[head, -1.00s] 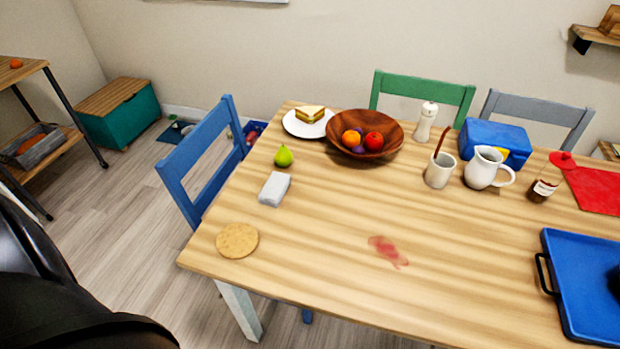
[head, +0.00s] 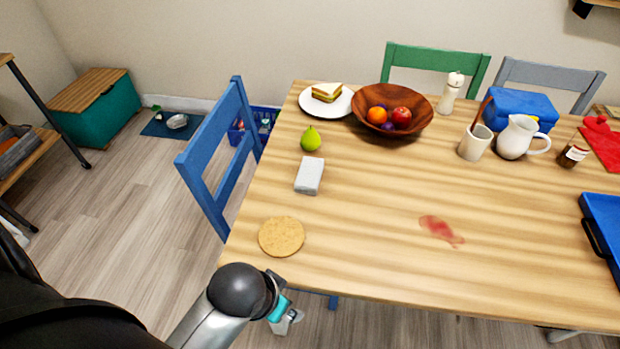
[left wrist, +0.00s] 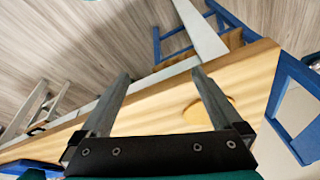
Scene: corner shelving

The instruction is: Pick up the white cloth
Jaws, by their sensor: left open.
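The white cloth (head: 309,175) is a small folded block lying on the wooden table (head: 370,210), left of its middle, between a green pear and a round cork mat. My left gripper (head: 288,317) is at the table's near left edge, in front of the cork mat and well apart from the cloth. In the left wrist view its two fingers (left wrist: 160,76) are spread with nothing between them, over the table's edge. The cloth is not visible in that view. My right gripper is in neither view.
The cork mat (head: 281,237) lies between my gripper and the cloth. The pear (head: 311,139), sandwich plate (head: 327,101) and fruit bowl (head: 392,111) stand behind the cloth. A blue chair (head: 222,155) is at the left edge. A red stain (head: 440,229) marks the open table middle.

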